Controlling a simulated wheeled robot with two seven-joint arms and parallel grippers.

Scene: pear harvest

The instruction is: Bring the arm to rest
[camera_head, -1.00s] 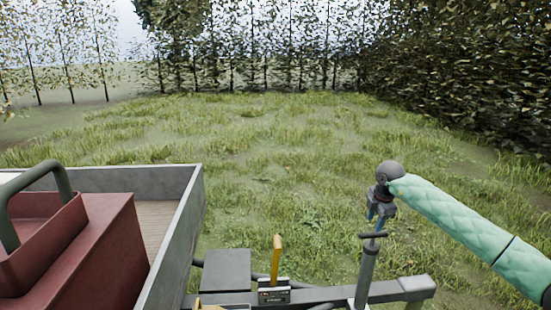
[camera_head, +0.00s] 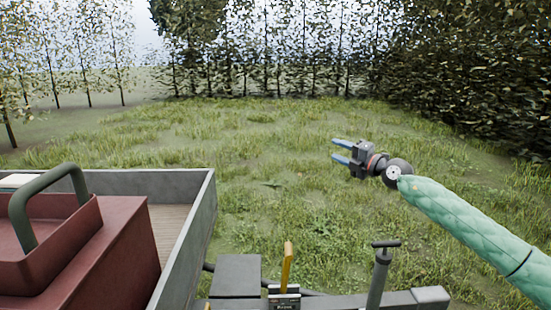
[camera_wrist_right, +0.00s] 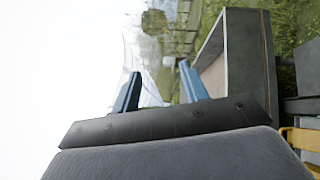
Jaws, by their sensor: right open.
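My right gripper (camera_head: 341,151) is in the middle right of the head view, at the end of my green-sleeved arm. Its two blue fingers point left and stand apart, with nothing between them. It is in the air over the grass, above and beyond the trailer hitch. In the right wrist view the gripper (camera_wrist_right: 158,88) also shows its two blue fingers spread and empty. My left gripper is not in view.
A grey-walled trailer (camera_head: 190,235) with a wooden floor stands at the left, carrying a red box (camera_head: 100,260) with a green handle. The hitch with its jack (camera_head: 379,275) and a yellow lever (camera_head: 287,265) is at the bottom. Grass (camera_head: 250,150) is open ahead, bounded by trees.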

